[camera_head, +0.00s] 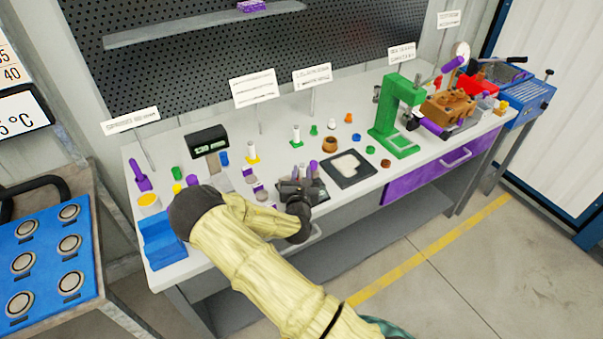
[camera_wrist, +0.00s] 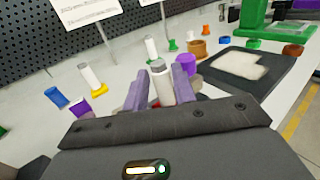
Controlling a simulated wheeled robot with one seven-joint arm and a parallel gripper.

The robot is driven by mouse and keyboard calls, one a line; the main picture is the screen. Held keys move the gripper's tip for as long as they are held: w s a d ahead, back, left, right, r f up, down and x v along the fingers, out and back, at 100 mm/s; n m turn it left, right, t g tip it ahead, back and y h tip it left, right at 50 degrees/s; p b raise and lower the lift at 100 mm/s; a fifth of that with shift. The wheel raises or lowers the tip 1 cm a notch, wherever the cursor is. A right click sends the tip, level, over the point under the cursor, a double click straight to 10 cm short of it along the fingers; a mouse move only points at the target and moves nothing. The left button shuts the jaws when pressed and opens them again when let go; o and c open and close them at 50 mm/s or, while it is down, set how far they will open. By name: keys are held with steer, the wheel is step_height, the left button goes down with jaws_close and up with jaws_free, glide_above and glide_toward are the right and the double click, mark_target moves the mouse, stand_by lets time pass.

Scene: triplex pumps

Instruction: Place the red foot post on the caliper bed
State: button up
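The red foot post (camera_wrist: 162,88) is a pale cylinder with a grey top, in the middle of the wrist view. A little red shows low beside it; most of its foot is hidden. My gripper (camera_wrist: 160,80) has its two lavender fingers on either side of the post, close to it. Whether they press on it I cannot tell. In the head view my gripper (camera_head: 298,180) is low over the front middle of the bench. A black display unit with a grey strip (camera_head: 216,160), likely the caliper with its bed, stands to the left at the back.
A yellow foot post (camera_head: 251,152) and a green foot post (camera_head: 296,136) stand behind my gripper. A purple cylinder (camera_wrist: 186,64) is just right of the fingers. A black framed plate (camera_head: 350,170) lies to the right, before a green press (camera_head: 395,115). Several small coloured parts crowd the left.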

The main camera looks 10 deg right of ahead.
steer(key=shift+o, duration=1.3)
steer(key=shift+r, duration=0.15)
steer(key=b+v, duration=0.2)
steer(key=v, duration=1)
